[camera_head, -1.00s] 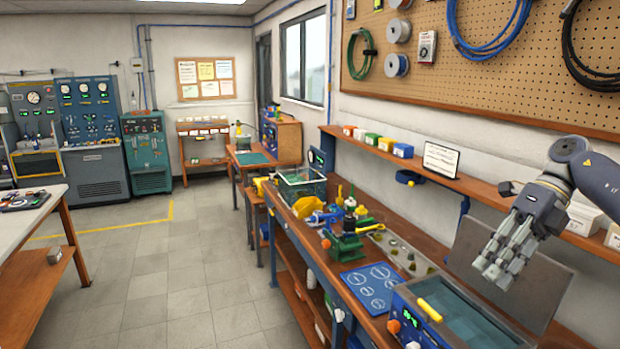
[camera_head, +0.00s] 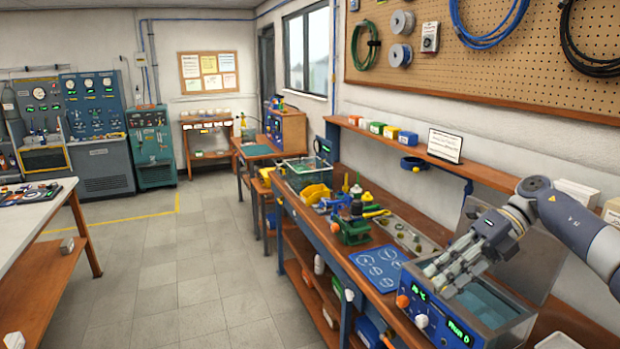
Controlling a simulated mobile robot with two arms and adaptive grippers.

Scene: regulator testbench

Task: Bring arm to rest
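My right arm comes in from the right edge in the head view. Its gripper (camera_head: 452,276) is over the blue bath unit (camera_head: 440,326) at the near end of the workbench, with its fingers angled down and to the left. The fingers lie close together in the picture, and I cannot tell whether they are open or shut. No held object shows. The fingers cover part of the bath's front rim; whether they touch it is unclear. My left gripper is not in view.
The workbench (camera_head: 333,258) holds a green vise (camera_head: 352,232), a blue mat (camera_head: 380,268) and a clear tank (camera_head: 305,176). A shelf (camera_head: 487,172) with small boxes runs along the wall behind. A white table (camera_head: 28,215) stands at left. The floor (camera_head: 190,270) between is clear.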

